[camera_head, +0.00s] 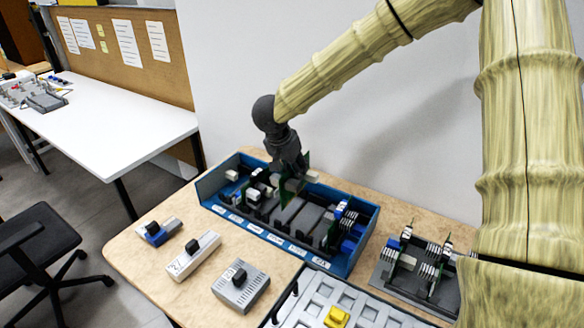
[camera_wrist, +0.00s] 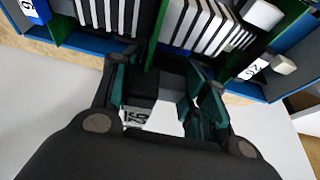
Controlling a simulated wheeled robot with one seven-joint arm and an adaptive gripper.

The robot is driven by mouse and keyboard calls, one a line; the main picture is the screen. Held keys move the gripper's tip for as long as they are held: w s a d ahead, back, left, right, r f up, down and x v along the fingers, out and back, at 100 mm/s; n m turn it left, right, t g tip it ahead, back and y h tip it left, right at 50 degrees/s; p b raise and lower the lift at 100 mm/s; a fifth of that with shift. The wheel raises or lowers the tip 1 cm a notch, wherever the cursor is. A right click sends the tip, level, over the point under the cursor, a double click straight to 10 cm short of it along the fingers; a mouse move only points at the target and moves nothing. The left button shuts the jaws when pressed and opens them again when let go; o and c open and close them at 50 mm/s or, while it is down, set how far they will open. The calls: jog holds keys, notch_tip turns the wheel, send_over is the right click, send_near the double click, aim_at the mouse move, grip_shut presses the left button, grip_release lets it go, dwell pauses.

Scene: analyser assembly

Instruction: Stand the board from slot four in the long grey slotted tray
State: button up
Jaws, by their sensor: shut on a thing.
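The blue rack (camera_head: 262,233) stands on the wooden table, with several upright boards and grey blocks between its walls and white labels along its front. My gripper (camera_head: 292,172) points down over the rack's back middle. It is shut on a board (camera_head: 307,160), whose green edge shows beside the fingers. In the wrist view my gripper (camera_wrist: 160,88) has a dark block with a white label (camera_wrist: 135,117) between its fingers. The dark grey slotted tray (camera_head: 384,277) lies to the right and holds several upright boards.
A blue-and-grey module (camera_head: 158,232), a white module (camera_head: 194,256) and a grey module (camera_head: 241,287) lie in front of the rack. A pale tray (camera_head: 370,312) with a yellow piece (camera_head: 338,317) is at the bottom. The wall is close behind the table.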

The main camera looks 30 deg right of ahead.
jog(key=shift+f, duration=2.7)
dwell(2.0)
jog(key=o, duration=1.1)
jog(key=shift+o, duration=0.8)
jog(key=shift+r+p, duration=0.4)
jog(key=shift+p, duration=0.55)
dwell(0.4)
